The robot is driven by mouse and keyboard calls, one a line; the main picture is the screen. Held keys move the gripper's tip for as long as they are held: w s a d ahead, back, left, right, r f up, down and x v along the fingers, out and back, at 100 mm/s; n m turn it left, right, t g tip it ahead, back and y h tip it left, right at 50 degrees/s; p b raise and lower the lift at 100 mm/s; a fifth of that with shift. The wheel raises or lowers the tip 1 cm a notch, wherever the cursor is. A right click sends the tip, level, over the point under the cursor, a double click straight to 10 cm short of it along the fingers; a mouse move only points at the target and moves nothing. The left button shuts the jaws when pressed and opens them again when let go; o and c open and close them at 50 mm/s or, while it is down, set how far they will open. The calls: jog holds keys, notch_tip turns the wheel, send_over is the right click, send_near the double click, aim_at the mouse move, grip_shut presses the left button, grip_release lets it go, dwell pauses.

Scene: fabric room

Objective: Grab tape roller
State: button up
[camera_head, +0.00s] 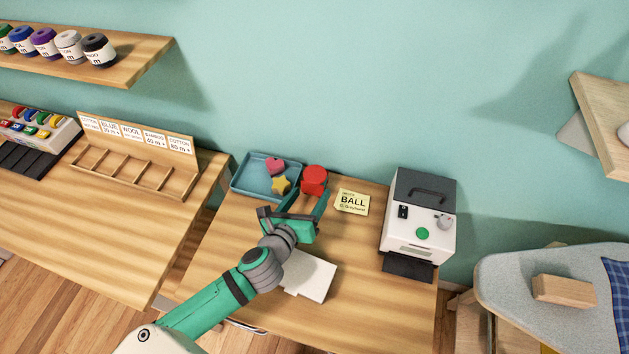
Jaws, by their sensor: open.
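My gripper (310,192) is over the table, pointing away from me, with its two green fingers apart. A red, rounded, block-like object (314,176) is at the fingertips, just beyond or between them. I cannot tell whether the fingers touch it. I see nothing that is clearly a tape roller; the red object may be it, but its shape is too small to be sure. Its lower part is partly hidden by the fingers.
A blue tray (238,187) with a pink heart (276,166) and a yellow star (281,185) is left of the red object. A yellow note (352,202) reading "BALL" lies right of it. A white machine (417,229) stands farther right. White sheets (312,278) lie nearer me.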

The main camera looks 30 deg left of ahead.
aim_at(313, 186)
jog(key=m, duration=0.1)
jog(key=w+f+m+y, duration=0.1)
jog(key=shift+w+a+m+g, duration=0.3)
jog(key=shift+a, duration=0.1)
jog(key=x, duration=0.5)
jog(key=shift+a, duration=0.1)
jog(key=shift+y, duration=0.3)
jog(key=shift+x, duration=2.85)
jog(key=shift+a+r, duration=0.1)
jog(key=shift+r, duration=0.05)
jog(key=shift+c, duration=0.2)
jog(key=c, duration=0.9)
